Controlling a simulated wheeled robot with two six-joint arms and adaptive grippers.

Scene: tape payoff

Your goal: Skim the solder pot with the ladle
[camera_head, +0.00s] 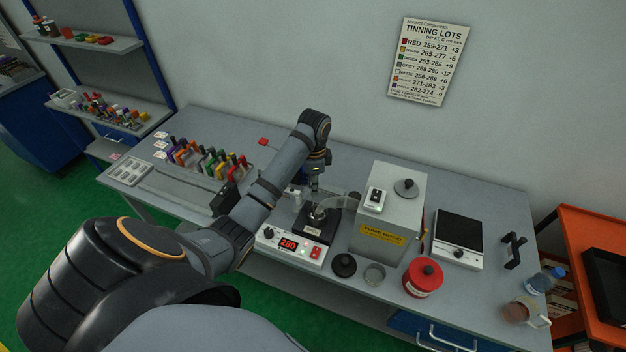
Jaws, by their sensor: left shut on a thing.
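The solder pot (307,231) stands at the middle of the bench, with a dark top, a red display reading 280 and a red switch on its front. My left arm reaches in from the left, and its gripper (316,183) points down above the pot. It is shut on a thin upright thing, apparently the ladle (318,207), whose lower end is at the pot's opening. The ladle's bowl and the solder surface are too small and partly covered to make out. My right gripper is not in view.
A grey box (393,209) with a yellow label stands close right of the pot. In front are a black round knob-like item (344,265), a small grey dish (375,274) and a red canister (423,277). Several coloured-handled tools (205,158) stand in a rack left.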

